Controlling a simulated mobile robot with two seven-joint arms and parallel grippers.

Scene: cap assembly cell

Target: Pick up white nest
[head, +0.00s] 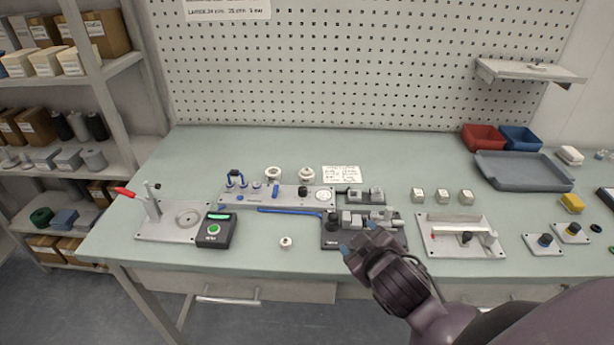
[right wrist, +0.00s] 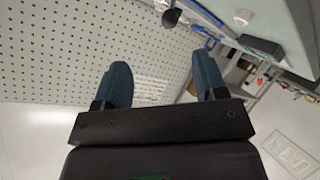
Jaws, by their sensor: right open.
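Two white round pieces stand at the back of the long grey fixture plate, a left one (head: 273,174) and a right one (head: 306,174). A small white round piece with a dark centre (head: 286,242) lies alone near the table's front. I cannot tell for sure which of these is the white nest. My right gripper (head: 356,252) is over the front of the table, by the dark block tray, to the right of the small white piece. In the right wrist view its two blue fingers (right wrist: 160,62) are apart with nothing between them. My left gripper is not in view.
The grey fixture plate (head: 232,198) carries blue parts. A control box with a green button (head: 214,231) and a red-handled clamp (head: 140,194) stand left. The dark tray (head: 331,239) holds grey blocks. Another fixture (head: 440,246) stands right.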

